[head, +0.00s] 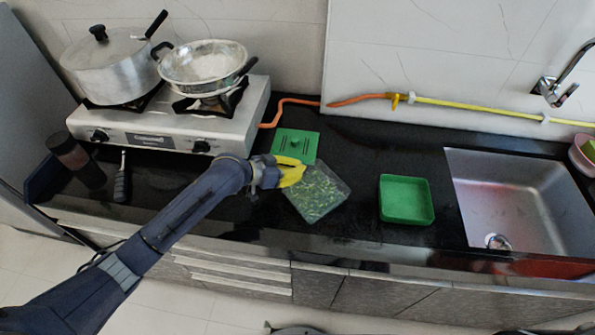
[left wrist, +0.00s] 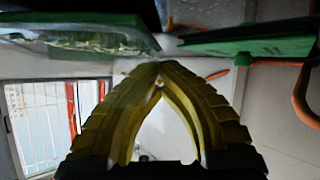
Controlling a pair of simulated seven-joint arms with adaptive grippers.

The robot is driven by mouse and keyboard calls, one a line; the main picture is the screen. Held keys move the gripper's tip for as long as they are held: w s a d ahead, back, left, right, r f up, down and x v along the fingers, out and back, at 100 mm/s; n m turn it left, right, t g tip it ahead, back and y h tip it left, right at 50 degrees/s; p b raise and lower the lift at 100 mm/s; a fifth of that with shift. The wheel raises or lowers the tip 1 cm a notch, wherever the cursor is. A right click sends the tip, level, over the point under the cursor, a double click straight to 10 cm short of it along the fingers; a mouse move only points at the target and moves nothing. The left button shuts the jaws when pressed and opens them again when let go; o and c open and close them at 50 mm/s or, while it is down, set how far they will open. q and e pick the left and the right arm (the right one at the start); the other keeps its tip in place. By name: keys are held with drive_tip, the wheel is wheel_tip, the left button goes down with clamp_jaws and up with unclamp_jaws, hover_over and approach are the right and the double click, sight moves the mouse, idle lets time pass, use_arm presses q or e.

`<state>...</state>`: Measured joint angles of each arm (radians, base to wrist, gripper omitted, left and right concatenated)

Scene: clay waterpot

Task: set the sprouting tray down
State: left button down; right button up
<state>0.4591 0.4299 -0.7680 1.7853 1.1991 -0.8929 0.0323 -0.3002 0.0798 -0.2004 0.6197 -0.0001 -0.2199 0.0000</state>
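The sprouting tray (head: 322,192) is a clear shallow box with green sprouts, near the middle of the black counter in the head view. My left gripper (head: 303,171) has yellow fingers and is at the tray's upper left edge. In the left wrist view the fingertips (left wrist: 159,66) come together at the near corner of the tray (left wrist: 85,40), so the gripper looks shut on its rim. The fingers hide part of that edge. I cannot tell whether the tray touches the counter.
A green lid-like piece (head: 308,143) lies just behind the tray; it also shows in the left wrist view (left wrist: 255,42). A green empty box (head: 405,200) stands right of the tray, before the sink (head: 510,200). A stove (head: 190,125) with pots is at left.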

use_arm(q)
drive_tip(key=shift+f, duration=0.45)
drive_tip(key=c, duration=1.6)
unclamp_jaws()
drive_tip(key=shift+a, duration=0.1)
drive_tip(key=v, duration=1.2)
